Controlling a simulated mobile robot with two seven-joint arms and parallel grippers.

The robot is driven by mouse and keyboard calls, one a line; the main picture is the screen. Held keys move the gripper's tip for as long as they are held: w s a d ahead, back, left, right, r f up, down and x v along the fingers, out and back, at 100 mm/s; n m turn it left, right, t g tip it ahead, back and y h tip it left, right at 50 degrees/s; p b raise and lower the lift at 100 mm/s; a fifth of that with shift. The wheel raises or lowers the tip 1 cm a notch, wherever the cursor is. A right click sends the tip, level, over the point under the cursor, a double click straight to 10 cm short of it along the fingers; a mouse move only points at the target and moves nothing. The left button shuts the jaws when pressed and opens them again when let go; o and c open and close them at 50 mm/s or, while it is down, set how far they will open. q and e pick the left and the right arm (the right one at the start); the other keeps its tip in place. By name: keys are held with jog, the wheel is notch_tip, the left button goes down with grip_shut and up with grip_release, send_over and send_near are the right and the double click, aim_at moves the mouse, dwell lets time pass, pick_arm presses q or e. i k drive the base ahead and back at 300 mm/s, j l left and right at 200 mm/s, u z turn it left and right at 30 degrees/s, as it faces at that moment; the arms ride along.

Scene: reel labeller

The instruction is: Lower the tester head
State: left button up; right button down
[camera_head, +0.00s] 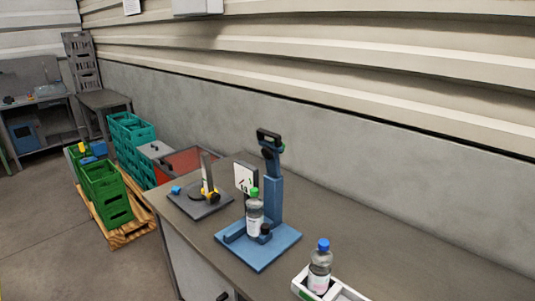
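The blue tester stands on the grey bench, with a flat base (262,250) and an upright column (273,200). Its tester head (270,150), with a black looped handle on top, is at the top of the column. A clear bottle with a green cap (254,192) stands upright on the base, in front of the column and below the head, with a gap between cap and head. A white gauge panel (245,178) with marks on it is behind the bottle, partly hidden by it. Neither of my grippers is in view.
A white tray (300,283) holding a blue-capped bottle (320,262) sits at the bench's front right. A dark plate (200,205) with a yellow and black device is left of the tester. Green crates (105,190) stand on a pallet at left.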

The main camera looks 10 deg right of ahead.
aim_at(270, 150)
jog(key=i+j, duration=0.45)
jog(key=j, duration=0.15)
jog(key=i+j, duration=0.85)
jog(key=j, duration=0.3)
